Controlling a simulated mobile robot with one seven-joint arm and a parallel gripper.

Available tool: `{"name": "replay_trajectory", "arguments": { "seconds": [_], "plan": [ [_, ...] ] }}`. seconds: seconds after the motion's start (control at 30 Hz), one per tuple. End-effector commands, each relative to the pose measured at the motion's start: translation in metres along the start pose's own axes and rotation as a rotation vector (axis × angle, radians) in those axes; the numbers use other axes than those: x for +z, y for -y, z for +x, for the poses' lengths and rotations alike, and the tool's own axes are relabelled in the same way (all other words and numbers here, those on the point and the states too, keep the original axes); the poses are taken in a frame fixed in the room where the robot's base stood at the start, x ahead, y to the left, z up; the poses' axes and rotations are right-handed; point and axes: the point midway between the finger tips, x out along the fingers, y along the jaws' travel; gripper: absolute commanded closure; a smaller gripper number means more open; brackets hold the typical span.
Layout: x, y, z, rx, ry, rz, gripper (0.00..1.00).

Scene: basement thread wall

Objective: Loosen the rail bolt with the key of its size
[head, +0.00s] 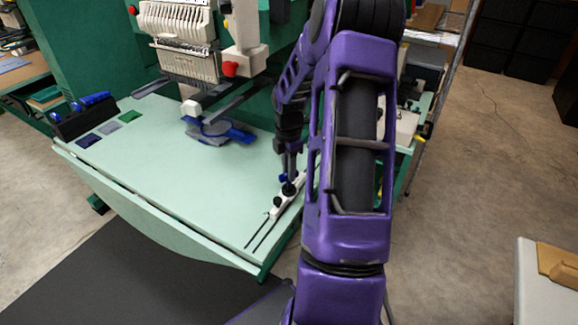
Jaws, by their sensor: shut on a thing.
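A white rail piece (284,208) lies at the right front edge of the pale green table, with dark round bolt-like parts on it. My gripper (289,174) points down just above the rail's middle. It is shut on a small blue-handled key (282,178), mostly hidden by the fingers. The key's lower end is at or close to a dark bolt (289,188); I cannot tell if it is seated. More blue-handled keys (92,99) stand in a black rack (80,119) at the table's left.
The pale green table (170,175) is mostly clear in the middle. Grey, blue and green squares (108,128) lie by the rack. An embroidery machine (182,40) stands behind, above a blue hoop (215,130). Two dark slots (262,232) run before the rail. Shelving stands at right.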

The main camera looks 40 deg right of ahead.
Motion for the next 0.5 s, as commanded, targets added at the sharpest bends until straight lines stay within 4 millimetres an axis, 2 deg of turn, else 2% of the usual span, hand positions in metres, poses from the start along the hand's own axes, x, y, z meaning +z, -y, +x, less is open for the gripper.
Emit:
{"name": "replay_trajectory", "arguments": {
  "seconds": [0.5],
  "plan": [
    [-0.0013,-0.0005,-0.0031,0.001,-0.002,-0.239,1.0]
  ]
}}
